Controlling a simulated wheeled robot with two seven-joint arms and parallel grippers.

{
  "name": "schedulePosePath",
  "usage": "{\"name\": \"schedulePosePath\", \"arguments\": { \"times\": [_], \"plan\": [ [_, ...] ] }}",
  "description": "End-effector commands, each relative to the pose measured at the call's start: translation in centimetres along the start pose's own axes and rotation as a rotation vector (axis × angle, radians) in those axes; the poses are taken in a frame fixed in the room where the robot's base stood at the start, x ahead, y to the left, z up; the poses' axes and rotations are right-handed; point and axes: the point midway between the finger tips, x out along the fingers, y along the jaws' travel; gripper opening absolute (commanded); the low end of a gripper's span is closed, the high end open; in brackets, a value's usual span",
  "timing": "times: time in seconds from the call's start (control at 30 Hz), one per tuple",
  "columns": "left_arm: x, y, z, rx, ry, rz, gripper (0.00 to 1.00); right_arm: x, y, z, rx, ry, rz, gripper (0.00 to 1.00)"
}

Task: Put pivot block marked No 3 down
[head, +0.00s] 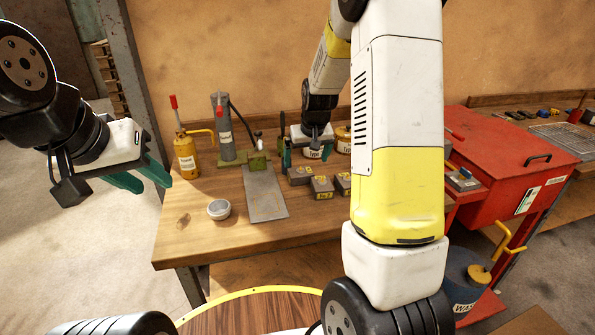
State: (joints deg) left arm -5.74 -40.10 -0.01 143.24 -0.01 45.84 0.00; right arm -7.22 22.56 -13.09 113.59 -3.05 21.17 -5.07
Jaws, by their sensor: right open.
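Several grey pivot blocks with yellow labels stand close together on the wooden bench: a left one (300,176), a front one (321,187) and one at the right (343,184) partly behind my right arm. Their numbers are too small to read surely, so I cannot tell which is No 3. My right gripper (306,155) is open just above and behind the left block, its green fingers apart. I see no block held in it. My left gripper (145,178) is open and empty, in the air left of the bench.
A grey metal plate (264,193) and a small white-rimmed cup (219,209) lie on the bench. A red cabinet (510,150) is at right. The bench's front left is clear.

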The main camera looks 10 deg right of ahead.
Motion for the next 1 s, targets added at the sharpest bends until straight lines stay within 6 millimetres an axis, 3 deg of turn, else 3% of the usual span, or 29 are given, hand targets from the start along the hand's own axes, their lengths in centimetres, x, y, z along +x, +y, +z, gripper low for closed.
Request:
{"name": "schedulePosePath", "arguments": {
  "times": [0.6, 0.9, 1.0],
  "plan": [
    [0.0, 0.0, 0.0, 0.000, 0.000, 0.000, 0.36, 7.5, -0.8, -0.1, -0.001, -0.004, 0.002, 0.98],
    [0.0, 0.0, 0.0, 0.000, 0.000, 0.000, 0.36, 8.0, -0.8, -0.2, -0.001, -0.001, 0.001, 0.98],
    [0.0, 0.0, 0.0, 0.000, 0.000, 0.000, 0.36, 8.0, -0.8, -0.2, -0.001, -0.002, 0.001, 0.79]
  ]
}}
